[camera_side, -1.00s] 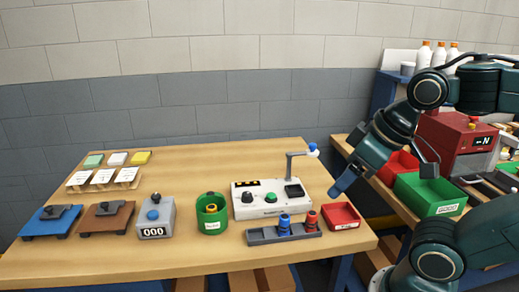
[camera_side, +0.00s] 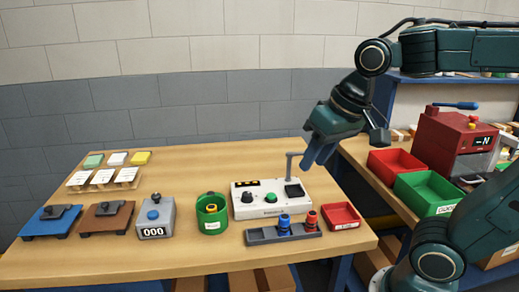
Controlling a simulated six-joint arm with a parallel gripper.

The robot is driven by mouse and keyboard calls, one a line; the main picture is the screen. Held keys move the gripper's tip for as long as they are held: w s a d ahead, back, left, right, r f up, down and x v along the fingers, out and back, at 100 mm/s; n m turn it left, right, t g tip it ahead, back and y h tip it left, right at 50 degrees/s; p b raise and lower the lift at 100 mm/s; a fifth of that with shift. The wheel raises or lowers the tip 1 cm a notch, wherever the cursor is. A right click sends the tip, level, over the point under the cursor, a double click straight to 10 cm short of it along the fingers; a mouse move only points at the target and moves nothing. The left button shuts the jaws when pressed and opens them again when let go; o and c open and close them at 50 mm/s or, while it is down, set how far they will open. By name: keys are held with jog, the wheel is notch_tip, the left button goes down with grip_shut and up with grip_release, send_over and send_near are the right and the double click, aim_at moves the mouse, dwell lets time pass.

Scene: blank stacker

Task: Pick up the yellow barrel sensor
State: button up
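A small yellow ring-shaped top (camera_side: 211,208) shows inside the green round cup (camera_side: 211,225) in the middle of the table. It may be the yellow barrel sensor; its lower part is hidden by the cup wall. A grey rack (camera_side: 262,238) to the right of the cup holds a blue barrel (camera_side: 284,222) and a red barrel (camera_side: 311,220). My gripper (camera_side: 318,152) hangs in the air at the upper right of the cup, beside the post of the white test box. Nothing shows between its blue fingers, and their gap is too small to judge.
The white test box (camera_side: 258,211) with its upright grey post (camera_side: 290,166) stands between my gripper and the cup. A small red tray (camera_side: 341,217) is at the table's right end. A grey counter box (camera_side: 155,218) stands left of the cup. The table's back middle is clear.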

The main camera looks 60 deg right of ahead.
jog(key=w+m+g, duration=0.1)
jog(key=w+m, duration=0.3)
jog(key=w, duration=0.4)
jog(key=m+g, duration=0.4)
jog(key=m, duration=0.5)
send_over(211, 206)
notch_tip(211, 206, down, 11)
jog(key=shift+s+r, duration=0.1)
jog(key=shift+r, duration=0.1)
jog(key=shift+f, duration=0.1)
jog(key=shift+f, duration=4.2)
jog(key=shift+f, duration=2.6)
